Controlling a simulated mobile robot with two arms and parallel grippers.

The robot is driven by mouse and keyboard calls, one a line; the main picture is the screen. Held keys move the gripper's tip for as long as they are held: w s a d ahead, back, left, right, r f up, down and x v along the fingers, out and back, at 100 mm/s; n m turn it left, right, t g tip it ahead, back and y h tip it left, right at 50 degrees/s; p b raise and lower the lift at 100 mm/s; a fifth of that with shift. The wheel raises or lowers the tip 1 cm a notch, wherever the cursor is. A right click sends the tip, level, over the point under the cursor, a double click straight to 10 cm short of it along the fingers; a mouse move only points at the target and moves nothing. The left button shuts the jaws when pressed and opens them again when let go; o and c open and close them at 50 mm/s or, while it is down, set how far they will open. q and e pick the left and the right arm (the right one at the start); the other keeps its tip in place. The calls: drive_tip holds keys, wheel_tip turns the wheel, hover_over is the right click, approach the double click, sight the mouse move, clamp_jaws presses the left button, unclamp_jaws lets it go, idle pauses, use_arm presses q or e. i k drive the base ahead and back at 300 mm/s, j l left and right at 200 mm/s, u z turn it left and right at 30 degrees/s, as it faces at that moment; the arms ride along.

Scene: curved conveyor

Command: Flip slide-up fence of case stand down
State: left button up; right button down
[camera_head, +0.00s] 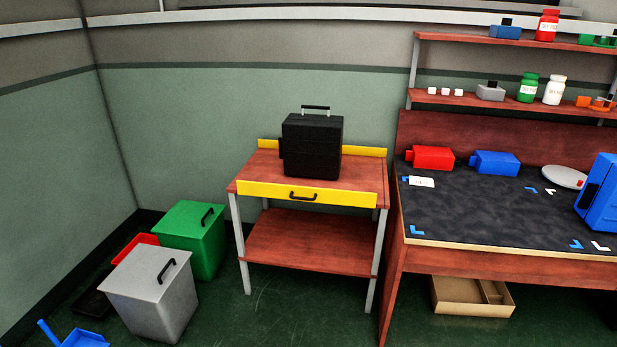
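The case stand (262,171) is a wooden two-tier table with grey metal legs, in the middle of the head view. A yellow fence (347,198) with a black handle (303,196) runs along its front edge; its top edge looks level with or slightly above the tabletop. Another yellow strip (365,151) stands up along the back edge. A black case (312,147) with a raised handle stands upright on the tabletop and hides part of the back strip. Neither of my grippers is in the head view.
A green bin (194,240) and a grey bin (150,294) stand on the floor left of the stand. A workbench (480,226) adjoins on the right, with shelves (455,100) above it and an open cardboard box (455,296) below. The floor before the stand is clear.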

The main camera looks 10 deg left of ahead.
sight(348, 198)
drive_tip(key=i+l+u, duration=0.15)
drive_tip(key=i+u, duration=0.3)
drive_tip(key=i+l+u, duration=0.3)
drive_tip(key=i+u, duration=0.15)
drive_tip(key=i+l+u, duration=0.95)
drive_tip(key=l, duration=0.2)
drive_tip(key=k+j, duration=0.05)
drive_tip(key=k, duration=0.05)
